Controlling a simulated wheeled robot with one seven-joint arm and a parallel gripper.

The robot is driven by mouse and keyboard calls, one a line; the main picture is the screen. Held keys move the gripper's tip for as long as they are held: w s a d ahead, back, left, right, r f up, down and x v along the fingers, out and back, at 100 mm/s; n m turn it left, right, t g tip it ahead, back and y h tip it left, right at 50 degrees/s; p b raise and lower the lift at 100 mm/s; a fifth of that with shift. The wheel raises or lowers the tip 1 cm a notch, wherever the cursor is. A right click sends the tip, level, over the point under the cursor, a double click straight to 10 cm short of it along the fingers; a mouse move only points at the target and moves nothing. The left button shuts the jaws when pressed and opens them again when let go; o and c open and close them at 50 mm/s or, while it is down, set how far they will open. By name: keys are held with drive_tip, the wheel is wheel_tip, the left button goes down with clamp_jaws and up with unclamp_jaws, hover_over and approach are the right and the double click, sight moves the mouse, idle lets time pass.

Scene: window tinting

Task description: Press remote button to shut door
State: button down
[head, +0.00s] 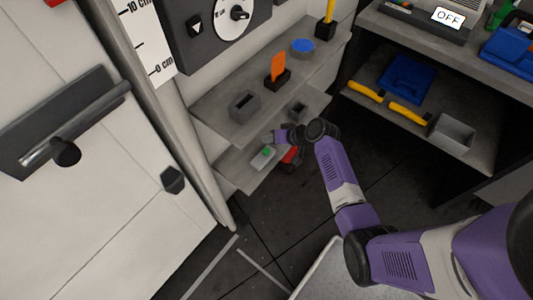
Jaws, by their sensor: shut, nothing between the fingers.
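A small pale box with a green button (264,154), which looks like the remote, lies on the low grey shelf. My gripper (279,137) is shut and empty, just above and to the right of the green button. At this size I cannot tell whether it touches the box; a small gap seems to show. A white door (110,215) with a dark handle plate and a metal bar fills the left side. I cannot tell from this view whether it is fully shut.
A red item (292,156) sits beside the box, partly behind my arm. The shelf above holds a grey slotted block (244,106), an orange tool (278,68) and a blue disc (302,46). A workbench (480,62) with yellow-handled tools below stands at right.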

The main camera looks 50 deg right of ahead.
sight(269, 152)
drive_tip(key=shift+f+b, duration=1.65)
drive_tip(key=shift+f, duration=0.75)
drive_tip(key=shift+f+b, duration=0.35)
drive_tip(key=shift+f, duration=0.05)
